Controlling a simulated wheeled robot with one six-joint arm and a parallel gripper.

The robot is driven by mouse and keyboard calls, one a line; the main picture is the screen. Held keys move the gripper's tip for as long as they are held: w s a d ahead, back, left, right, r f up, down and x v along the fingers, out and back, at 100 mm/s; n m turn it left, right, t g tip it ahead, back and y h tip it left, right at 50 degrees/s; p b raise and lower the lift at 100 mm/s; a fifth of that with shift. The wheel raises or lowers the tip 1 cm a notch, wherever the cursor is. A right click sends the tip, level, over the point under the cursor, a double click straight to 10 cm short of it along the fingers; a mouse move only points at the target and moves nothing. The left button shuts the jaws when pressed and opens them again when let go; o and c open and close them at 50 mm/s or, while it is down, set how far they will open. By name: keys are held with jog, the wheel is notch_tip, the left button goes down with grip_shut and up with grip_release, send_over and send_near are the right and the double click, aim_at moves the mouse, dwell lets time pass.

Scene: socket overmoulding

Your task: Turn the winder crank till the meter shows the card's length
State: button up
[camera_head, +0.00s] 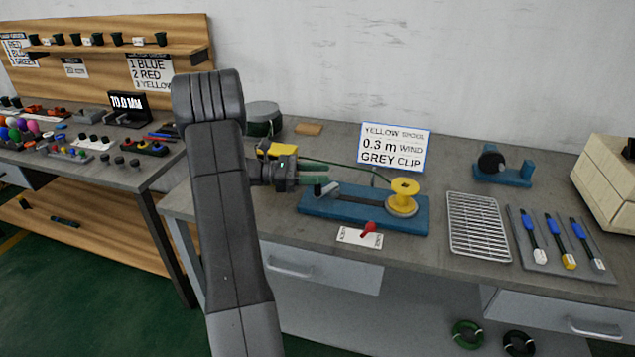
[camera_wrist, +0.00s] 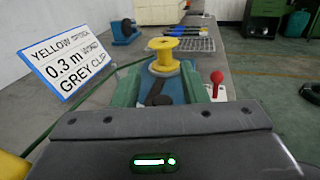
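The winder is a blue base (camera_head: 413,221) with a yellow spool (camera_head: 403,197) upright at its right end; the spool also shows ahead in the wrist view (camera_wrist: 164,57). A small grey-and-black part (camera_head: 327,189) stands at the base's left end; I cannot tell whether it is the crank. My gripper (camera_head: 318,172), with green fingers, is above that end. In the wrist view the fingers (camera_wrist: 160,88) are apart, with a dark piece (camera_wrist: 158,94) visible between them, contact unclear. The card (camera_head: 394,147) reads "YELLOW SPOOL, 0.3 m WIND, GREY CLIP". I cannot identify a winder meter.
A red-knobbed lever (camera_head: 369,228) sits on a white plate before the base. A green cable (camera_wrist: 95,83) runs toward the spool. A wire rack (camera_head: 479,226) and a tool tray (camera_head: 561,244) lie to the right. A display (camera_head: 127,103) on the left bench reads about 70.0.

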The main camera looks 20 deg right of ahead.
notch_tip(320, 180, up, 7)
jog(key=shift+f, duration=0.15)
